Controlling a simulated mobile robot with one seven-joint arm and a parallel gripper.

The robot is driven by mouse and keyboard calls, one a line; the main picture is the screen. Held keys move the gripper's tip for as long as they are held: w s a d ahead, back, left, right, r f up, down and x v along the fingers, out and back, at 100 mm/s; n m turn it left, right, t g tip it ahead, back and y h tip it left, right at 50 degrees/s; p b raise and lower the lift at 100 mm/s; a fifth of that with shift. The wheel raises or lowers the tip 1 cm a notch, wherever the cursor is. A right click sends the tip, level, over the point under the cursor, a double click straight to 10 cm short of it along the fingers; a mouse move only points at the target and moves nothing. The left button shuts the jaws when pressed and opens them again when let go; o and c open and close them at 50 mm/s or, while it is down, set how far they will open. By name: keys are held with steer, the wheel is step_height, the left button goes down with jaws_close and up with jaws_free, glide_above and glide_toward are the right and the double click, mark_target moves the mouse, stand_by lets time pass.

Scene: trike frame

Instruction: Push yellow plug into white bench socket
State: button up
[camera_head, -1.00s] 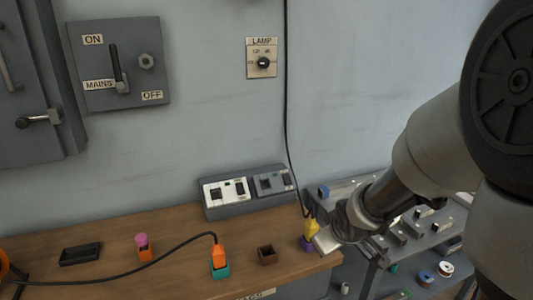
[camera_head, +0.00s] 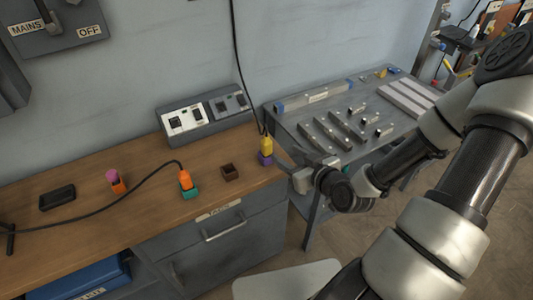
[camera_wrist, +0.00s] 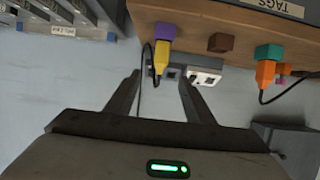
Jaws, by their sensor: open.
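The yellow plug (camera_head: 266,144) stands upright in a purple holder (camera_head: 265,159) near the right end of the wooden bench, with a black cable rising from it. It also shows in the wrist view (camera_wrist: 161,58), ahead of and roughly between my fingers. The white bench socket (camera_head: 184,121) is the left, white-faced part of a grey box at the back of the bench; it also shows in the wrist view (camera_wrist: 203,77). My gripper (camera_head: 294,176) is open and empty, just right of the plug at the bench's right edge. Its fingers (camera_wrist: 160,79) point toward the plug without holding it.
A dark grey socket (camera_head: 229,103) sits beside the white one. An empty brown holder (camera_head: 229,172), an orange plug (camera_head: 185,180) in a teal holder and a pink-topped piece (camera_head: 113,176) stand left. A grey table (camera_head: 290,120) with metal parts adjoins on the right.

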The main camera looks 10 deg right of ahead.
mark_target(269, 147)
steer(key=b+x, duration=0.5)
steer(key=b, duration=0.2)
steer(key=b+x, duration=0.3)
steer(key=b, duration=0.1)
steer(key=shift+w+a+f, duration=0.1)
steer(key=shift+a+f, duration=0.15)
steer(key=shift+f, duration=0.2)
steer(key=b+x, duration=0.1)
steer(key=x, duration=0.1)
steer(key=b+x, duration=0.1)
steer(key=x, duration=0.2)
steer(key=shift+d+f, duration=0.1)
steer(key=shift+f, duration=0.15)
steer(key=shift+w, duration=0.2)
steer(key=c, duration=1.1)
